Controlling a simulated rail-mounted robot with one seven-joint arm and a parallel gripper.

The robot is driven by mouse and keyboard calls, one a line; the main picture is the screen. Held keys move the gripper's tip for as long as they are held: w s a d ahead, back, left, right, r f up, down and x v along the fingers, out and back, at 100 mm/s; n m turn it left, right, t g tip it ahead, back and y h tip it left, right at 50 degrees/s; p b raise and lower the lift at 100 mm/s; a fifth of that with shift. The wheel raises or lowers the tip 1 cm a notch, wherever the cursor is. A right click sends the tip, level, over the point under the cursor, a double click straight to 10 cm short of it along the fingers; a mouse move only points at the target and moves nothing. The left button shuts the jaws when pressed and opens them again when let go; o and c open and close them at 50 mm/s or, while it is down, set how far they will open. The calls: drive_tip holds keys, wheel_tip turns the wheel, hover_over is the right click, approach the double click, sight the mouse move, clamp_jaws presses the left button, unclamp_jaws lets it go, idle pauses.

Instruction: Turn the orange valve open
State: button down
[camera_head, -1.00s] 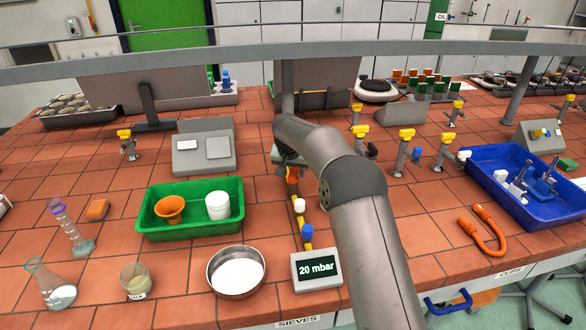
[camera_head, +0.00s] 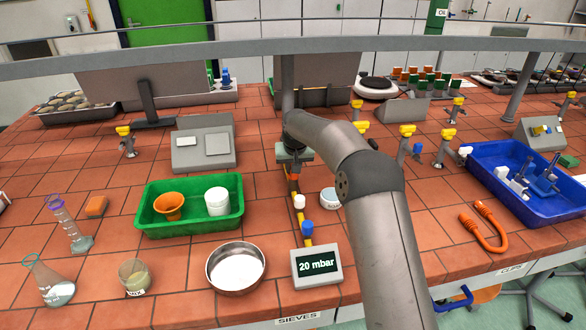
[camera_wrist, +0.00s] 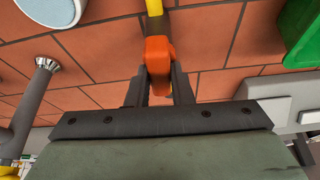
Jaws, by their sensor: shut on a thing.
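The orange valve (camera_wrist: 158,62) shows in the wrist view at the end of a yellow pipe (camera_wrist: 154,8). My gripper (camera_wrist: 160,80) has its two dark fingers on either side of the valve's orange handle and is shut on it. In the head view my gripper (camera_head: 293,165) points down at the far end of the yellow pipe, and my gripper and wrist largely hide the orange valve there. Nearer on the same pipe sit a white valve (camera_head: 299,201) and a blue valve (camera_head: 307,228). A display (camera_head: 316,266) at the pipe's near end reads 20 mbar.
A green tray (camera_head: 190,229) with an orange funnel and white tub stands left of the pipe. A steel bowl (camera_head: 236,268) is at the front. A round white dish (camera_head: 328,197) lies right of the pipe. A blue crate (camera_head: 490,172) stands at right. Bench taps stand behind.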

drive_tip(key=shift+n, duration=0.4)
drive_tip(key=c, duration=1.3)
unclamp_jaws()
drive_tip(key=shift+r, duration=0.15)
drive_tip(key=b+v, duration=0.3)
drive_tip(key=v, duration=1.4)
drive_tip(key=shift+d+r, duration=0.1)
drive_tip(key=shift+d, duration=0.1)
